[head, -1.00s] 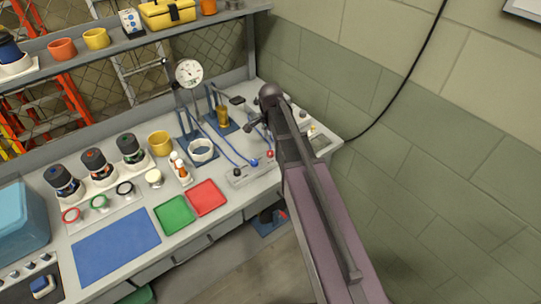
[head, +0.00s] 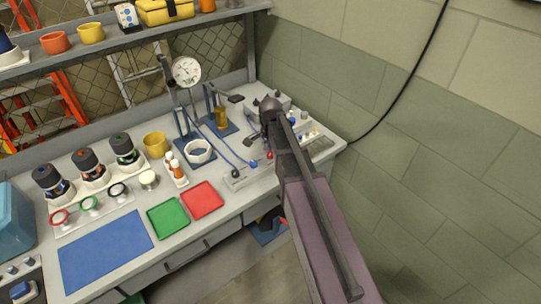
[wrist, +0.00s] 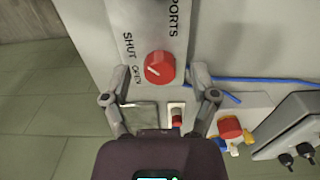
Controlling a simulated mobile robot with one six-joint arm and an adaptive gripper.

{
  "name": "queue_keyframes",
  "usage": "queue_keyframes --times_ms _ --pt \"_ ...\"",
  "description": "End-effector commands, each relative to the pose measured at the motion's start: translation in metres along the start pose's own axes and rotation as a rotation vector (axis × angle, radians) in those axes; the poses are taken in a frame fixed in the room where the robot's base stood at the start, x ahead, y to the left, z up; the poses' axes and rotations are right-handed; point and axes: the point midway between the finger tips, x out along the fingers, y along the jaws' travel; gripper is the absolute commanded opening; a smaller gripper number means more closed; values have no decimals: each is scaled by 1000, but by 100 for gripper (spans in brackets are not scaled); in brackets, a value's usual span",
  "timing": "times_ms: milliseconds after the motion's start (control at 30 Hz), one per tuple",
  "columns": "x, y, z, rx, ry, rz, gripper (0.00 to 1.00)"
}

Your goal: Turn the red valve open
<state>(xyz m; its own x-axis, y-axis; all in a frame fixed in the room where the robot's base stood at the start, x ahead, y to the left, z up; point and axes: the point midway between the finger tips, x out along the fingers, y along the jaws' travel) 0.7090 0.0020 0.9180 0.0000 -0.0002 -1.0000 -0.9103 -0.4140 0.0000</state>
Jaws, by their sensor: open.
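The red valve (wrist: 159,67) is a round red knob with a white pointer line, in the upper middle of the wrist view. It sits on a pale panel with the words SHUT and OPEN printed to its left. The pointer line slants towards the left, near these labels; its exact setting is hard to tell. My gripper (wrist: 160,80) is open, with one finger on each side of the knob in the picture and gaps between. I cannot tell how far the fingertips are above the panel. In the head view my arm hides much of that bench end.
A second red part (wrist: 230,128) and a blue hose (wrist: 250,80) lie right of my gripper in the wrist view. In the head view, a dial gauge (head: 186,71), a red tray (head: 202,200) and a green tray (head: 168,218) are left of my arm. A block wall (head: 430,150) stands right.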

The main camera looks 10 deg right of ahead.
Motion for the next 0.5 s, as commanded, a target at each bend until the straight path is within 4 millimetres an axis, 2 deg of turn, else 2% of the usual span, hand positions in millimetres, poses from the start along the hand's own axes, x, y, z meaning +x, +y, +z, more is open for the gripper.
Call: queue_keyframes --times_ms 367,400,467,500 --pt "2 0 0 0 0 0 76" --pt "2 0 0 0 0 0 73" --pt "2 0 0 0 0 0 55" --pt "2 0 0 0 0 0 44"
